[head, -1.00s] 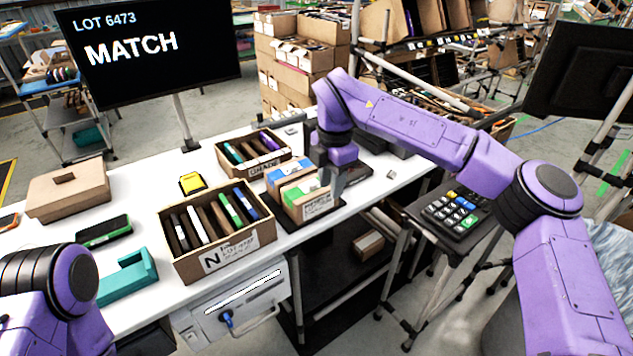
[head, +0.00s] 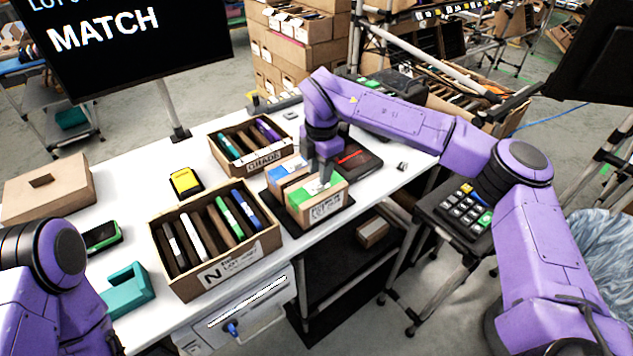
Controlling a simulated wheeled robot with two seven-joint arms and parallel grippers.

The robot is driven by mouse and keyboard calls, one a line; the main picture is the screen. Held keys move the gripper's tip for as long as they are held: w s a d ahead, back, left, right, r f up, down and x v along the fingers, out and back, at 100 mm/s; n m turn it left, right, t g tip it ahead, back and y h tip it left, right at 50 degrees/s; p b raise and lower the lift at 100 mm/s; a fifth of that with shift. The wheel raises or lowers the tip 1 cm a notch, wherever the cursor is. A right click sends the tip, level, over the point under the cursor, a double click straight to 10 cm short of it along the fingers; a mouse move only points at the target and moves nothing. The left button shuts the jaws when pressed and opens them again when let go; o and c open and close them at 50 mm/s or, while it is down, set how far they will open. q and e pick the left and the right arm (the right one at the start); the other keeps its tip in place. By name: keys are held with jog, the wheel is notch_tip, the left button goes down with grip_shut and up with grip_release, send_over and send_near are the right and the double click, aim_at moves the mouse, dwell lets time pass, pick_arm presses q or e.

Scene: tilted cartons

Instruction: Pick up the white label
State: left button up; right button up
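Several white labels are in view, and I cannot tell which is meant. One is on the front of the small green-topped carton (head: 326,207), one on the front of the large carton marked N (head: 231,267), and one marked GRADE on the carton behind (head: 265,162). A long white strip (head: 248,302) lies on the white unit below the table's front edge. My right gripper (head: 326,178) points down at the green-topped carton, close to its top. Its fingertips are small and partly lost against the carton, so its opening is unclear. Only my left arm shows at lower left; its gripper is out of frame.
A blue-topped carton (head: 288,172) stands beside the green-topped one on a dark tray. A yellow-topped block (head: 185,181), a teal holder (head: 127,290) and a brown box (head: 48,187) are on the white table. A keypad (head: 464,211) stands at right.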

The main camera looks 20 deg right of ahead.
aim_at(318, 187)
jog(key=f+p, duration=0.1)
jog(key=f, duration=0.1)
jog(key=w+f+p, duration=0.1)
jog(key=f, duration=0.2)
jog(key=shift+w+d+p, duration=0.1)
jog(key=shift+p, duration=0.2)
jog(key=shift+f, duration=0.35)
jog(key=shift+s, duration=0.2)
jog(key=shift+c, duration=1.3)
jog(key=shift+w, duration=0.1)
grip_shut()
